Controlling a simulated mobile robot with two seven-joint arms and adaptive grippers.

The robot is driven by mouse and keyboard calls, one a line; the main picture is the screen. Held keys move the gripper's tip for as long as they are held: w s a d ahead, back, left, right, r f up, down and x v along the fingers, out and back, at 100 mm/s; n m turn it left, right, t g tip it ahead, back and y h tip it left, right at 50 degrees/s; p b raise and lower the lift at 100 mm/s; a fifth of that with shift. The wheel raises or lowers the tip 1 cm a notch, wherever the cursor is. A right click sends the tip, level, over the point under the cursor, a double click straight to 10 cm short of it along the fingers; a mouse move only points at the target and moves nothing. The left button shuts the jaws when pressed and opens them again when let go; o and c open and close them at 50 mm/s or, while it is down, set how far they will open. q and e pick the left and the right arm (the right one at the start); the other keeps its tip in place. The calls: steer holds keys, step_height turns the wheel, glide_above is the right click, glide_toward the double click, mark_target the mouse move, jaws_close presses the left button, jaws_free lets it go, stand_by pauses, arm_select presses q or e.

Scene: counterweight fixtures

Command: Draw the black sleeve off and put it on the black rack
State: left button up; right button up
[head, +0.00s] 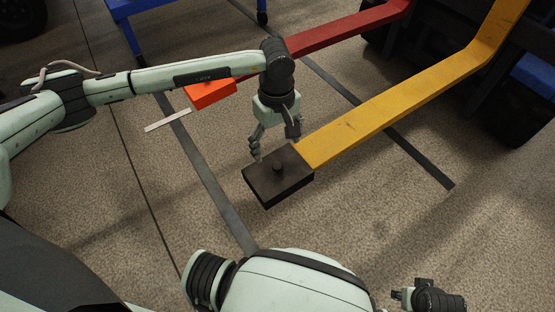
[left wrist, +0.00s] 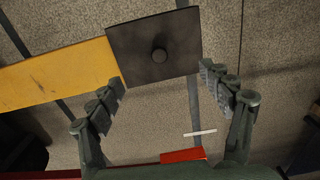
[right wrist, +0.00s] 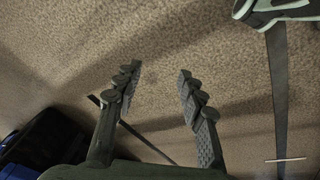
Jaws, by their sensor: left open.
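The black sleeve (head: 280,177) is a dark block with a round knob on top. It sits at the end of the yellow bar (head: 390,110). In the left wrist view the sleeve (left wrist: 180,40) lies ahead of the fingertips, with the yellow bar (left wrist: 60,75) running into its left side. My left gripper (head: 274,146) is open just above and behind the sleeve; its fingers (left wrist: 165,80) are spread, with nothing between them. My right gripper (right wrist: 158,70) is open and empty over bare floor. I cannot make out a black rack.
A red-orange block (head: 210,93) sits at the end of a red bar (head: 340,30) behind my left arm. A white strip (head: 167,121) lies on the floor. Dark lines cross the floor. A blue frame (head: 130,10) stands at the back left.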

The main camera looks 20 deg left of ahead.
mark_target(277, 166)
arm_select(q)
step_height(277, 166, down, 6)
steer(key=b, duration=0.3)
steer(key=shift+f, duration=0.15)
step_height(277, 166, down, 3)
steer(key=b, duration=0.3)
steer(key=shift+f, duration=0.3)
arm_select(e)
steer(key=w+d+v, duration=0.1)
steer(key=w+v, duration=0.1)
steer(key=v, duration=1.3)
steer(key=shift+d+r+t+h, duration=0.4)
steer(key=shift+d+r, duration=0.05)
steer(key=shift+r, duration=0.05)
arm_select(q)
steer(key=shift+c, duration=0.5)
arm_select(e)
steer(key=shift+w, duration=0.1)
